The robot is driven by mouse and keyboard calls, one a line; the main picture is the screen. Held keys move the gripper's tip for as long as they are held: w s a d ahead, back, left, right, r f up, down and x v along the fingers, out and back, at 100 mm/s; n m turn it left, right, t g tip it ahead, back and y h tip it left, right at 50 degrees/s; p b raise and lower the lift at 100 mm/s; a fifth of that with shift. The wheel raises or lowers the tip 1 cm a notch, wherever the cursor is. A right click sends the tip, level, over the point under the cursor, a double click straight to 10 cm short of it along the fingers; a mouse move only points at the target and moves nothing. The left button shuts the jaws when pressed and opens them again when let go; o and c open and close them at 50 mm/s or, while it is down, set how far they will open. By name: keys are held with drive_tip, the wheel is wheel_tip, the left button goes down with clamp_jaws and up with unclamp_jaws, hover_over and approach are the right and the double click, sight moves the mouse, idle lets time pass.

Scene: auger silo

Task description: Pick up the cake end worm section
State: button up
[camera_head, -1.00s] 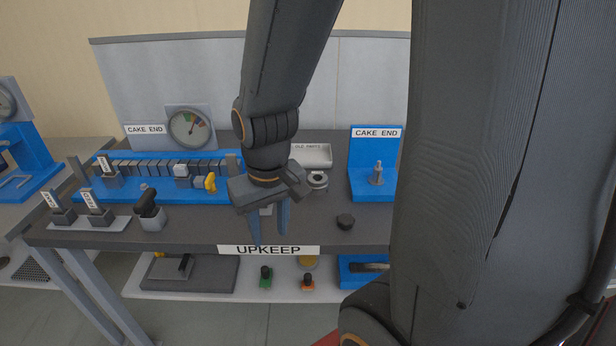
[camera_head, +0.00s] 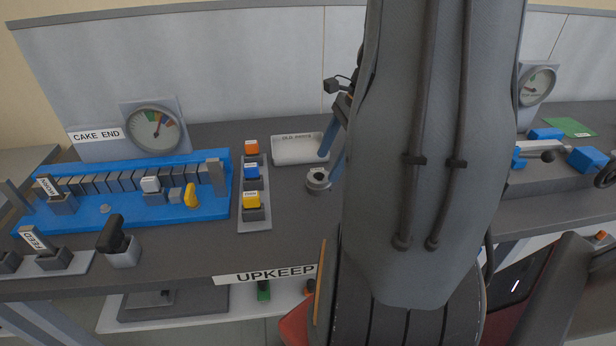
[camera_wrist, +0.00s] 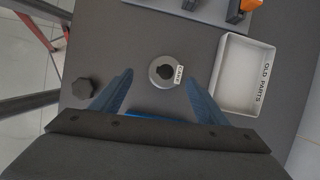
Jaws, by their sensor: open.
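The cake end worm section, a short grey ring with a dark bore, stands on the dark bench top (camera_head: 180,245). It shows in the head view (camera_head: 318,181) just left of my arm, and in the wrist view (camera_wrist: 165,71) with a small white label that seems to read CAKE. My gripper (camera_wrist: 160,78) is open and empty in the wrist view, its blue fingers pointing toward the ring, one to each side in the picture. In the head view my gripper (camera_head: 332,155) is partly hidden behind my arm, above and beside the ring. Its height above the ring is hard to tell.
The white OLD PARTS tray (camera_wrist: 226,98) lies right of the ring in the wrist view. A dark knob (camera_wrist: 82,89) sits left. In the head view, a rack with coloured-top blocks (camera_head: 253,205) and the blue CAKE END fixture (camera_head: 110,211) stand to the left.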

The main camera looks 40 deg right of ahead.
sight(319, 178)
drive_tip(key=shift+m, duration=0.5)
drive_tip(key=shift+w+d+p+x, duration=0.15)
drive_tip(key=shift+p+x, duration=0.1)
drive_tip(key=shift+x, duration=1)
drive_tip(key=shift+w+d+p+x, duration=0.1)
drive_tip(key=shift+w+p+x, duration=0.15)
drive_tip(key=shift+x, duration=1)
drive_tip(key=shift+w+d+p+x, duration=0.1)
drive_tip(key=shift+p+x, duration=0.15)
drive_tip(key=shift+x, duration=0.95)
clamp_jaws()
